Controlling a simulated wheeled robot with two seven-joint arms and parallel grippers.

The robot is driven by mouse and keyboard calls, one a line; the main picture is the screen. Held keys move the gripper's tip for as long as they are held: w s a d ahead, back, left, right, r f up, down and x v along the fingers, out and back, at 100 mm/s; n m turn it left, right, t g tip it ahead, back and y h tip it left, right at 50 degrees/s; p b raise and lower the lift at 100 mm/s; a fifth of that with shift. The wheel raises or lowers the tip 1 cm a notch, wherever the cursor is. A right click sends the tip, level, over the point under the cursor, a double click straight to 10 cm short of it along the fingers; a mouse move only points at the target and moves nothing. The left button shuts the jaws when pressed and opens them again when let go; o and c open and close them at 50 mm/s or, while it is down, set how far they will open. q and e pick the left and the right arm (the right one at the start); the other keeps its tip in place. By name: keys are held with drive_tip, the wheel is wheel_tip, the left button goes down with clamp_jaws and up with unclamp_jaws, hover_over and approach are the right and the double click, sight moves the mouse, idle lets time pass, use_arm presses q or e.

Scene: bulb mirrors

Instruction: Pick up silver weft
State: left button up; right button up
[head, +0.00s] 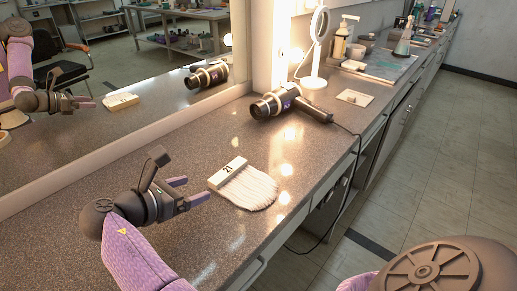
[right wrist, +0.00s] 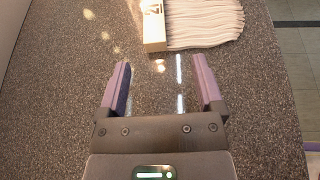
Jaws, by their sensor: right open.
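The silver weft is a fan of pale, whitish strands (head: 250,190) joined to a cream block (head: 227,172) marked 21. It lies flat on the speckled counter. My right gripper (head: 198,187) is open and empty, low over the counter just left of the block. In the right wrist view, the open jaws (right wrist: 160,62) point at the block (right wrist: 153,28), with a gap of bare counter between. The strands (right wrist: 205,22) spread to the right of the block there, and the weft's top is cut off by the frame. My left gripper is not in view.
A dark hair dryer (head: 285,103) lies behind the weft, its cord hanging over the counter's front edge. A large wall mirror (head: 100,90) borders the counter's left side, reflecting my arm.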

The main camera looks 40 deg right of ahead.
sight(219, 177)
drive_tip(key=b+x, duration=0.1)
drive_tip(key=x, duration=0.2)
drive_tip(key=b+x, duration=0.2)
drive_tip(key=x, duration=0.1)
drive_tip(key=w+b+x, duration=0.1)
drive_tip(key=b+x, duration=0.1)
drive_tip(key=x, duration=0.1)
drive_tip(key=shift+f, duration=0.4)
drive_tip(key=shift+d+r, duration=0.1)
drive_tip(key=shift+r, duration=0.15)
drive_tip(key=c, duration=1.1)
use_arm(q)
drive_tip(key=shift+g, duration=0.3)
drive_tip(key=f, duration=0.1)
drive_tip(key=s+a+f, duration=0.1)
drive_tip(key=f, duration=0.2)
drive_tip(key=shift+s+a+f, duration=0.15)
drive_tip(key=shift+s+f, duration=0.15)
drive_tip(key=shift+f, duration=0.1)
use_arm(e)
clamp_jaws()
